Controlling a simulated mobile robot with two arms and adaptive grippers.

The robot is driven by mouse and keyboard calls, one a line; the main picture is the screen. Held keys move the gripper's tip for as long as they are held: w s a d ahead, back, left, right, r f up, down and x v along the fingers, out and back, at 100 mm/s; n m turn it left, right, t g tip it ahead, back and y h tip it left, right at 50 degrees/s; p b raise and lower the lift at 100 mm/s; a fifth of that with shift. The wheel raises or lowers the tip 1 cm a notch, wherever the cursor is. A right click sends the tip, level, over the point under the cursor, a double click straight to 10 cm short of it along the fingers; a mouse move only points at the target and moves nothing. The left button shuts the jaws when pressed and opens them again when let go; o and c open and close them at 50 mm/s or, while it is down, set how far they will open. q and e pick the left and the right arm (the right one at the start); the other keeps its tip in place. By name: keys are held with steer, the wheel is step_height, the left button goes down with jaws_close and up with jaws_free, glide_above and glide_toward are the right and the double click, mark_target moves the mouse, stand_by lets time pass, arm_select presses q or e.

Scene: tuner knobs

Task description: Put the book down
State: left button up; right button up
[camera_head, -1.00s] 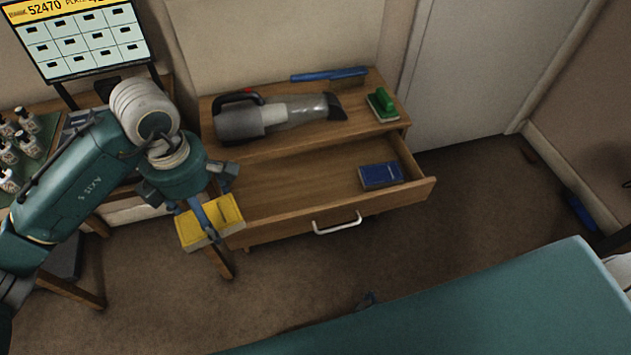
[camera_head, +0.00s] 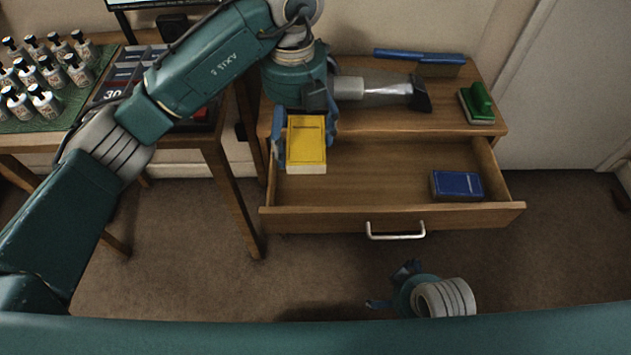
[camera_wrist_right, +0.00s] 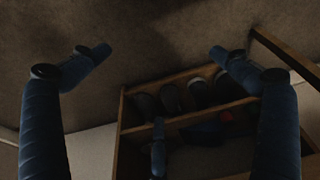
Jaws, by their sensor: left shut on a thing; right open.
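The yellow book (camera_head: 306,142) is held by my left gripper (camera_head: 305,135), which is shut on it. In the head view the book overlaps the left part of the open drawer (camera_head: 370,180); I cannot tell whether it touches the drawer floor. A blue book (camera_head: 457,185) lies in the drawer's right part. My right gripper (camera_head: 390,286) is low in front of the drawer, over the floor. In the right wrist view its fingers (camera_wrist_right: 150,65) are spread with nothing between them.
The cabinet top holds a handheld vacuum (camera_head: 380,90), a blue-handled brush (camera_head: 418,56) and a green brush (camera_head: 479,103). The drawer handle (camera_head: 396,232) sticks out in front. A table with several bottles (camera_head: 45,70) stands at the left.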

arm_select(q)
steer(key=b, duration=0.2)
glide_above(302, 194)
step_height(302, 194, down, 13)
steer(key=shift+r, duration=0.15)
step_height(302, 194, down, 4)
steer(key=shift+f+b, duration=0.15)
steer(key=shift+b, duration=0.3)
steer(key=shift+f, duration=0.35)
arm_select(e)
steer(key=v, duration=0.4)
steer(key=w+v, duration=0.1)
steer(key=v, duration=0.1)
steer(key=shift+d, duration=0.1)
arm_select(q)
steer(key=shift+f, duration=0.1)
steer(key=o, duration=1)
arm_select(e)
steer(key=shift+s, duration=0.1)
